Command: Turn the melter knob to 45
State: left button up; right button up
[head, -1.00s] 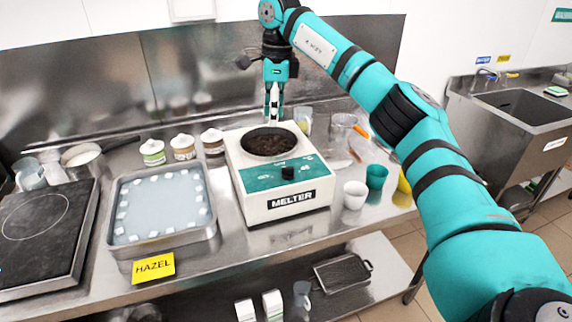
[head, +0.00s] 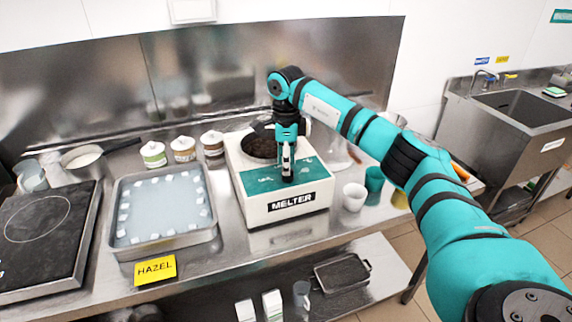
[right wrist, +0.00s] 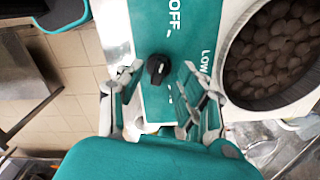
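The melter (head: 262,208) is a white box with a teal top panel and a round well of dark brown pieces. Its black knob shows in the right wrist view (right wrist: 158,69), where the labels "OFF" and "LOW" can be read; no 45 is legible. My right gripper (head: 287,176) points down over the teal panel and mostly hides the knob in the head view. In the right wrist view its fingers (right wrist: 156,92) are spread apart, with the knob between and slightly beyond the tips. I see no contact. My left gripper is not in view.
A metal tray (head: 116,243) with a yellow HAZEL label and several lidded jars (head: 183,150) stand left of the melter. A white cup (head: 354,197) and a teal cup (head: 374,180) stand close on its right. A dark hot plate (head: 85,245) is far left.

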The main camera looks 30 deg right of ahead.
jog(key=shift+f, duration=0.95)
jog(key=shift+c, duration=0.2)
grip_shut()
